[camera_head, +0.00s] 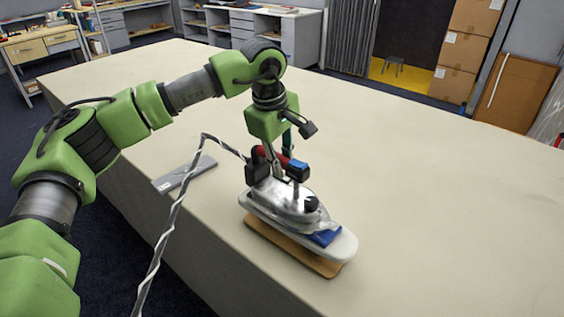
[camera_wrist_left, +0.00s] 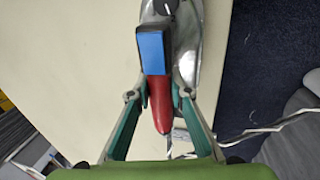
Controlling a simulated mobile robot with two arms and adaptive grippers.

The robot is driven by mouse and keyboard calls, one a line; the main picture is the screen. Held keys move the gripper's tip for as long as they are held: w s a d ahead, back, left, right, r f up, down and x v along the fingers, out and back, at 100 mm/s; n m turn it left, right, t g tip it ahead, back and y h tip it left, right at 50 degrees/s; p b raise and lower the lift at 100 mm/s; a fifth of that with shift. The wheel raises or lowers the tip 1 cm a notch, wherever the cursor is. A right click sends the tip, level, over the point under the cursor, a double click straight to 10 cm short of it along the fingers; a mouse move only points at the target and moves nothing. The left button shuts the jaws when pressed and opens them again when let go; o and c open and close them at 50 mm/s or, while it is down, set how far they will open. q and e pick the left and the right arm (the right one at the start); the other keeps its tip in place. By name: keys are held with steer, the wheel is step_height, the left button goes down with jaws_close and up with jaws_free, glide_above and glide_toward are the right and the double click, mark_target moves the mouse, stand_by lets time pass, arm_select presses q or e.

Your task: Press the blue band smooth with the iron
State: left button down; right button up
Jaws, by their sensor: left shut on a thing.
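The iron (camera_head: 292,201) has a shiny metal body and a red handle (camera_wrist_left: 159,103) with a blue block at one end. In the head view it sits over the small white ironing board (camera_head: 343,246), which has a wooden base (camera_head: 300,252). The blue band (camera_head: 325,238) shows at the board's near right end, just beyond the iron; the rest of it is hidden under the iron. My left gripper (camera_head: 277,164) is shut on the iron's handle from above. In the left wrist view its fingers (camera_wrist_left: 160,98) lie on both sides of the red handle. My right gripper is not in view.
A grey flat slab (camera_head: 184,174) lies on the cloth table (camera_head: 450,190) left of the board. A twisted black-and-white cord (camera_head: 176,210) runs from the iron over the table's front edge. The table is clear to the right and behind.

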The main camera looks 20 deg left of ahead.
arm_select(q)
steer(key=shift+s, duration=0.1)
stand_by(0.3)
steer(key=shift+w+r+p, duration=0.25)
steer(key=shift+r+p, duration=0.5)
steer(key=shift+r, duration=0.2)
steer(key=shift+w+p+v, duration=0.15)
steer(key=shift+p+v, duration=0.35)
steer(key=shift+v, duration=0.35)
steer(key=shift+w+p+v, duration=0.2)
steer(key=shift+p+v, duration=0.3)
steer(key=shift+v, duration=0.4)
steer(key=shift+w+p+v, duration=0.15)
steer(key=shift+p+v, duration=0.35)
steer(key=shift+v, duration=0.35)
steer(key=shift+d, duration=0.2)
steer(key=shift+r, duration=0.1)
steer(key=p+v, duration=0.1)
steer(key=v, duration=0.1)
steer(key=p+v, duration=0.1)
steer(key=v, duration=0.1)
steer(key=w+p+v, duration=0.1)
steer(key=shift+s+d+r+p, duration=0.1)
steer(key=shift+d+r+p, duration=0.05)
steer(key=shift+r+p, duration=0.3)
